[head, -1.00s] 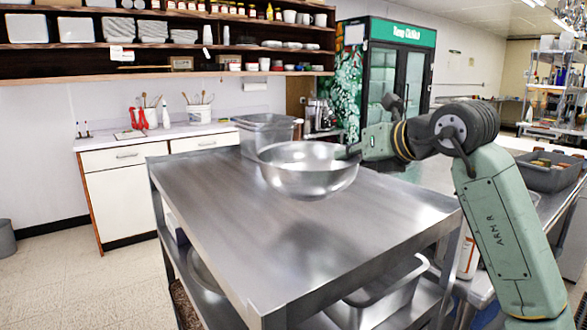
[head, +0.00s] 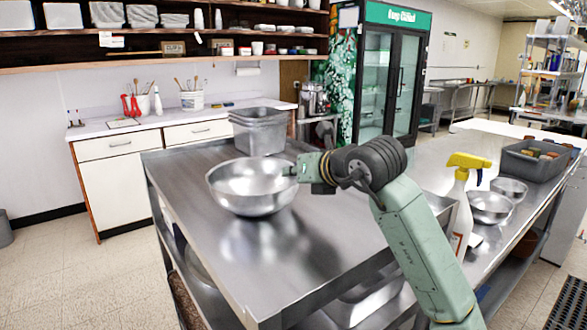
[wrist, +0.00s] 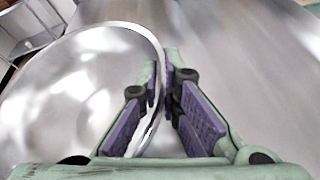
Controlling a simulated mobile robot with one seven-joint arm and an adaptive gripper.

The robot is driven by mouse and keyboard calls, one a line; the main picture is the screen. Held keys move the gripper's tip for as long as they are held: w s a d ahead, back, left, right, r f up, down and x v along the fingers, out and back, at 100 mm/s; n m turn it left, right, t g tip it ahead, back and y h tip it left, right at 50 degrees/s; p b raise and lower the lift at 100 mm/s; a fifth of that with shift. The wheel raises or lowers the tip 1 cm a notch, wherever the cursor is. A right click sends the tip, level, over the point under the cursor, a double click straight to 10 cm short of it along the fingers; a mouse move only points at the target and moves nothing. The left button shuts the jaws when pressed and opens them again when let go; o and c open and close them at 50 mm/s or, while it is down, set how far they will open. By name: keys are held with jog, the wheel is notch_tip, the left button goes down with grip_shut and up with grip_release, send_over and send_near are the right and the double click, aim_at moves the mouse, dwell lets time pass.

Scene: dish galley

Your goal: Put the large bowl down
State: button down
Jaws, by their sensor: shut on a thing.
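The large bowl (head: 240,200) is shiny steel and upright, over the near-middle part of the steel table (head: 185,240). A blurred reflection shows on the tabletop in front of it. I cannot tell whether its base touches the table or is slightly above it. My gripper (head: 294,172) comes from the right and is shut on the bowl's right rim. In the wrist view the bowl (wrist: 70,100) fills the left side, and its rim runs between the two purple-padded fingers of my gripper (wrist: 160,78).
Grey rectangular pans (head: 258,134) stand on the table behind the bowl. On the right counter are a yellow-topped spray bottle (head: 462,205), small steel bowls (head: 489,208) and a grey bin (head: 530,166). The table's front and left areas are clear.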

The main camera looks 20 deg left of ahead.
jog(key=shift+f, duration=0.15)
jog(key=c, duration=1.8)
grip_release()
jog(key=shift+r, duration=0.3)
jog(key=shift+b+v, duration=1.85)
jog(key=shift+v, duration=4.15)
